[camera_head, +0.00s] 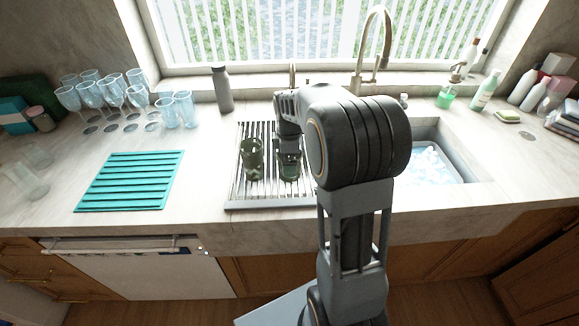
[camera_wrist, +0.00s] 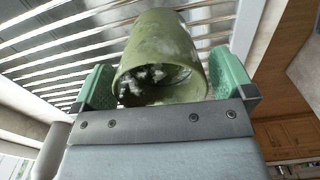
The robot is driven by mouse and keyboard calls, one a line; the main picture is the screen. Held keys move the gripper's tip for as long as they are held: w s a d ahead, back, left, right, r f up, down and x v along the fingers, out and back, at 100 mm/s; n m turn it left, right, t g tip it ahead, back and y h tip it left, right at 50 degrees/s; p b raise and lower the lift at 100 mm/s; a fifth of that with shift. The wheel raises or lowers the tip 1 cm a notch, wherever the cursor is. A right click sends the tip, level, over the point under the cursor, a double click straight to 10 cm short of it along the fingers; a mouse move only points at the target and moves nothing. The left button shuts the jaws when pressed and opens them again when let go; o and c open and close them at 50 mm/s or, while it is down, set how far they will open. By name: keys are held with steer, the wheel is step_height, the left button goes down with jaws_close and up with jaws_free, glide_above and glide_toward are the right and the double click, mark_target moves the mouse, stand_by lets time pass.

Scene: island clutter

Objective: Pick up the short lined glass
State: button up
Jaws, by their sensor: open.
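An olive-green glass (camera_wrist: 160,50) fills the middle of the wrist view. Its round mouth faces the camera, and pale specks show inside. My gripper (camera_wrist: 164,82) is open, with one green fingertip on each side of this glass; I cannot tell whether either touches it. In the head view my gripper (camera_head: 290,160) is low over the drying rack, and the glass there is mostly hidden by it. A second dark green glass (camera_head: 251,155) stands on the rack just left of my gripper. I cannot make out lines on either glass.
The slatted drying rack (camera_head: 238,190) lies left of the sink (camera_head: 455,165). A teal ridged mat (camera_head: 130,182), several stemmed glasses (camera_head: 110,92) and a grey bottle (camera_head: 222,88) stand further left. A gold faucet (camera_head: 372,50) rises behind. Bare counter lies between mat and rack.

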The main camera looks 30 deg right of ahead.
steer(key=shift+f, duration=0.7)
steer(key=c, duration=1)
steer(key=shift+r, duration=0.15)
